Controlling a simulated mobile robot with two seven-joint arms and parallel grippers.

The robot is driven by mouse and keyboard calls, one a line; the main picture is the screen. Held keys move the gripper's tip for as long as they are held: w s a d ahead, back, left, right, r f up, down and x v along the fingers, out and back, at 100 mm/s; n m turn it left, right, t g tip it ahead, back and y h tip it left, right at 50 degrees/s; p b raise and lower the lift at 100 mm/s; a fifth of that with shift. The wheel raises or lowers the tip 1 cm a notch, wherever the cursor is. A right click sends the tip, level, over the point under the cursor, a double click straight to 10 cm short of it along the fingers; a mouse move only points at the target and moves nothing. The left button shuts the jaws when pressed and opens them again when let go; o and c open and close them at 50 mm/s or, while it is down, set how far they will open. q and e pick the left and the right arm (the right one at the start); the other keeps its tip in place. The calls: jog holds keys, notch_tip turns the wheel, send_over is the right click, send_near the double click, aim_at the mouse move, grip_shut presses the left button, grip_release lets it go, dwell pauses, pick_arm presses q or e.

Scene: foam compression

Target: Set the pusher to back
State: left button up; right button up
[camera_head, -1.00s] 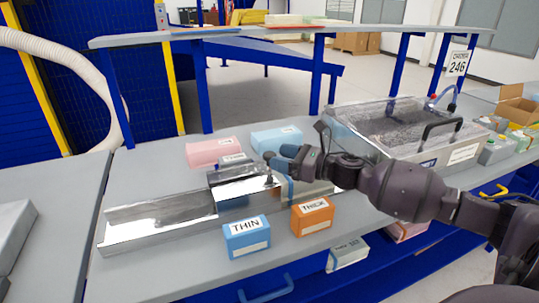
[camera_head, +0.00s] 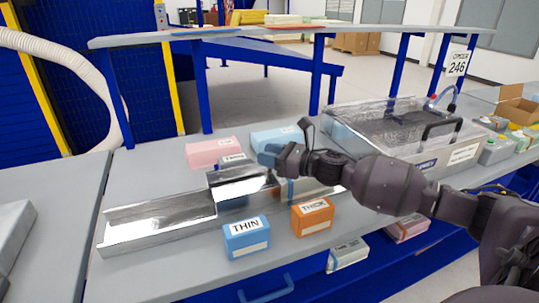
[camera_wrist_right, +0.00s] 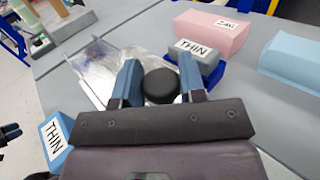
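The pusher is a shiny metal block (camera_head: 240,186) in a long metal channel (camera_head: 160,220) on the grey table, near the channel's middle. Its black round knob (camera_wrist_right: 160,86) shows in the right wrist view. My right gripper (camera_head: 268,156) is over the block's right end and hides the knob in the head view. In the right wrist view its two blue fingers (camera_wrist_right: 160,78) stand either side of the knob, with a thin gap showing at the right finger. I cannot tell whether they touch it. My left gripper is not seen in the head view.
In front of the channel stand a blue THIN box (camera_head: 246,237) and an orange THICK box (camera_head: 312,216). Behind it are a pink block (camera_head: 211,153) and a light blue block (camera_head: 277,139). A clear-walled bin (camera_head: 400,130) stands at the right. The table's left front is clear.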

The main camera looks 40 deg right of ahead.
grip_shut()
jog(key=w+a+p, duration=0.1)
jog(key=w+a, duration=0.2)
jog(key=a, duration=1.1)
jog(key=w+a+p, duration=0.2)
jog(key=w+a, duration=0.1)
jog(key=a, duration=1.1)
jog(key=w+a+p, duration=0.2)
jog(key=w+a, duration=0.2)
jog(key=a, duration=1)
jog(key=shift+o, duration=1.6)
grip_release()
jog(key=o, duration=0.3)
jog(key=shift+a, duration=0.2)
jog(key=shift+o, duration=0.2)
jog(key=shift+d, duration=0.1)
